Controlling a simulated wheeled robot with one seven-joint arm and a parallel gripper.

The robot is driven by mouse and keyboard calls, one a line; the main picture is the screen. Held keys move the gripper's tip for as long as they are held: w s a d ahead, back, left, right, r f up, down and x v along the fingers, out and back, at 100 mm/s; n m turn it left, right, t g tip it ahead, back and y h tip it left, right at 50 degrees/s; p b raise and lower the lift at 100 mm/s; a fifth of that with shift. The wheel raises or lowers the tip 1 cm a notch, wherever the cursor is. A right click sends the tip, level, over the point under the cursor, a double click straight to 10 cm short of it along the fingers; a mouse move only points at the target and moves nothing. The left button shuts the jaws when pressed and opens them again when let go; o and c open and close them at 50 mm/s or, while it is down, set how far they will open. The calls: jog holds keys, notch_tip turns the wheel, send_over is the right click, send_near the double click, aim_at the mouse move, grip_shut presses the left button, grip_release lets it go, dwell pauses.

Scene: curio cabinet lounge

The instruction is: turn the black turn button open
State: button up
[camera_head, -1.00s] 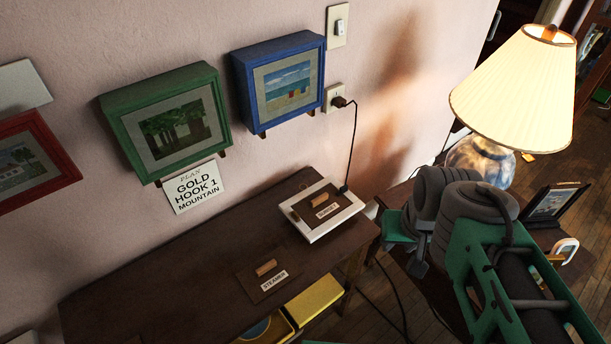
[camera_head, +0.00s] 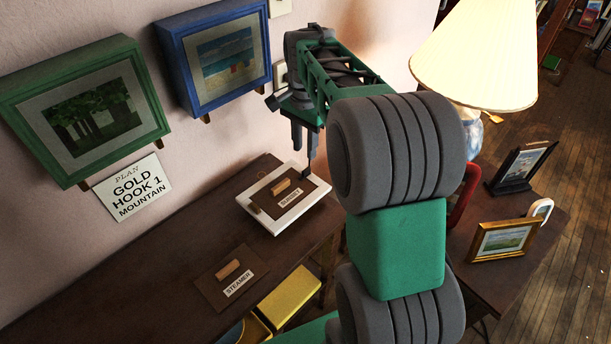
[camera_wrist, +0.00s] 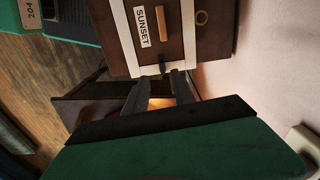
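My gripper (camera_head: 304,158) points down above that edge in the head view. Its two fingers are apart with a gap between the tips in the wrist view (camera_wrist: 161,77). I cannot tell whether a finger touches the button.
A brown panel labelled STEAMER (camera_head: 215,288) lies nearer on the wooden cabinet top (camera_head: 130,285). Blue (camera_head: 178,60) and green (camera_head: 50,150) framed boxes hang on the wall close to my arm. A lamp (camera_head: 475,60) and standing picture frames (camera_head: 503,240) are at right.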

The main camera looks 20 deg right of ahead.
aim_at(306, 169)
jog(key=shift+w+d+f+m, duration=0.3)
jog(key=shift+w+d+f, duration=0.05)
jog(key=shift+w+f, duration=0.1)
notch_tip(306, 169, down, 7)
jog(key=shift+s+f, duration=0.1)
jog(key=shift+f, duration=0.05)
grip_shut()
dwell(0.3)
